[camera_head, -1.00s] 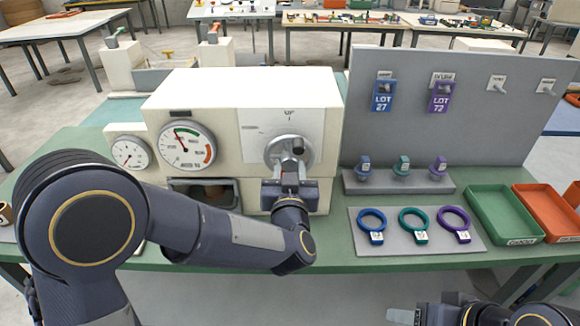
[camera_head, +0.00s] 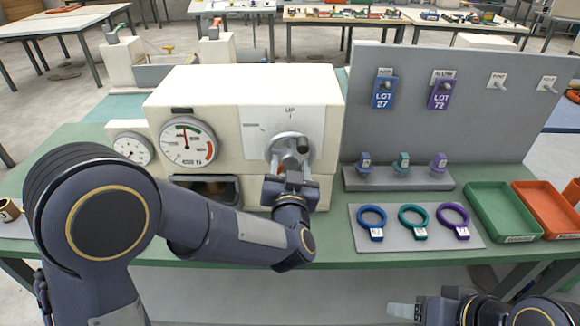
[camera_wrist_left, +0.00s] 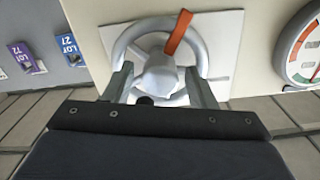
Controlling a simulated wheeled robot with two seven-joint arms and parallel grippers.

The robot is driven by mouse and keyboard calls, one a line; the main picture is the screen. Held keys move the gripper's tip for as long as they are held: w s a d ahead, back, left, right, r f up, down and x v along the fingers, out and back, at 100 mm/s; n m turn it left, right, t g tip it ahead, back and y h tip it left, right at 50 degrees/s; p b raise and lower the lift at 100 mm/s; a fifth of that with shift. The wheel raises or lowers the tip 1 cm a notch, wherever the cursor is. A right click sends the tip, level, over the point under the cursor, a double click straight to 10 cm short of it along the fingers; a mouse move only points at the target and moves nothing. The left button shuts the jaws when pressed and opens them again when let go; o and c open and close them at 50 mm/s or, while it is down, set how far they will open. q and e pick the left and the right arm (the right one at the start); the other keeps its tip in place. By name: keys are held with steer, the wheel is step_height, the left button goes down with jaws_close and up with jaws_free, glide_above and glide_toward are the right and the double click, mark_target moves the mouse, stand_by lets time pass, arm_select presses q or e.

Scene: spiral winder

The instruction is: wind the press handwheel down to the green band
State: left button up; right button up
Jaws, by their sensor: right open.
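The grey press handwheel (camera_head: 289,149) is on the white front panel of the cream press (camera_head: 246,93). The left wrist view shows its rim, its hub (camera_wrist_left: 158,74) and an orange strip (camera_wrist_left: 178,32) across the rim. My left gripper (camera_wrist_left: 160,78) is at the wheel with its fingers apart, one on each side of the hub; a narrow gap shows beside the hub. My right gripper (camera_head: 402,311) is open and empty at the bottom.
A smaller gauge (camera_head: 132,148) is left of the large one. A grey board (camera_head: 440,115) with lot tags stands to the right. Before it are a grey mat (camera_head: 388,243) with coloured rings, a green tray (camera_head: 503,236) and an orange tray (camera_head: 549,234).

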arm_select(q)
steer(key=shift+o, duration=0.3)
steer(key=shift+s, duration=0.1)
steer(key=s+b, duration=0.1)
steer(key=s, duration=0.6)
steer(key=shift+s, duration=0.3)
stand_by(2.5)
